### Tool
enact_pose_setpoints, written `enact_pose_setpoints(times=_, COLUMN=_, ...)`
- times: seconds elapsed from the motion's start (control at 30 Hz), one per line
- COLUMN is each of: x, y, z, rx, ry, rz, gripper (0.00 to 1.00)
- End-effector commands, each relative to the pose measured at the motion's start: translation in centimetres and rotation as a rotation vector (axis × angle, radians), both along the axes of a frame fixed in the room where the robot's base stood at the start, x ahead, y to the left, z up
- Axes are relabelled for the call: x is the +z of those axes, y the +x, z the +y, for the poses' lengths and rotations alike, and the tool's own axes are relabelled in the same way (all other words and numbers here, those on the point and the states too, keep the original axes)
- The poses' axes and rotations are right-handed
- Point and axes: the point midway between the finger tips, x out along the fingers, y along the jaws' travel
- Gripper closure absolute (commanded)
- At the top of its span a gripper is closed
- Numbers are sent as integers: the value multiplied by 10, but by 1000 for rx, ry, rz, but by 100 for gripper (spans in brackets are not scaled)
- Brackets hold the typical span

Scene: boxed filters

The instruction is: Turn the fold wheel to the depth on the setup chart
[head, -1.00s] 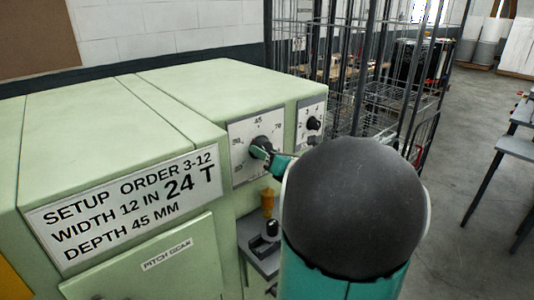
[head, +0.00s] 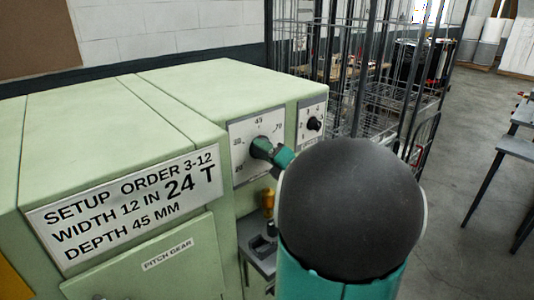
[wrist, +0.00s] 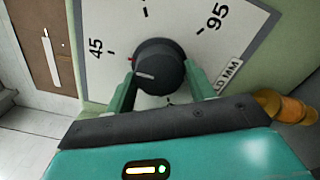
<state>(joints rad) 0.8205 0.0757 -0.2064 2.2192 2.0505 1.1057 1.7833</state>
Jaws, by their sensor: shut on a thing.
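The setup chart (head: 130,205) on the green machine reads SETUP ORDER 3-12, WIDTH 12 IN 24 T, DEPTH 45 MM. The fold wheel is a dark round knob (wrist: 157,66) on a white dial plate (wrist: 225,50) marked in MM. In the wrist view, 45 is left of the knob and 95 is at upper right. The knob's white line lies on its lower left and points left, below the 45 tick. My gripper (wrist: 157,85) is shut on the knob, one finger on each side. In the head view my gripper (head: 270,152) partly hides the knob.
A smaller dial with a black knob (head: 314,124) sits right of the fold dial. An orange-brown handle (head: 268,202) and a grey ledge (head: 262,262) are below. A wire cage (head: 365,80) stands behind right; open floor (head: 450,200) lies to the right.

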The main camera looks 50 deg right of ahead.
Motion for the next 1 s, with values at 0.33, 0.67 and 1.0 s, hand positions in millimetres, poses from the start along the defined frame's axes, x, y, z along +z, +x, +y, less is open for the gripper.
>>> enact_pose_setpoints(times=0.33, x=-1, y=-1, z=-1, rx=-3, ry=3, rz=1, gripper=69)
enact_pose_setpoints(times=0.67, x=0, y=0, z=0, rx=-1, ry=2, rz=0, gripper=25)
enact_pose_setpoints(times=1.0, x=0, y=-29, z=3, rx=-3, ry=2, rz=-1, gripper=25)
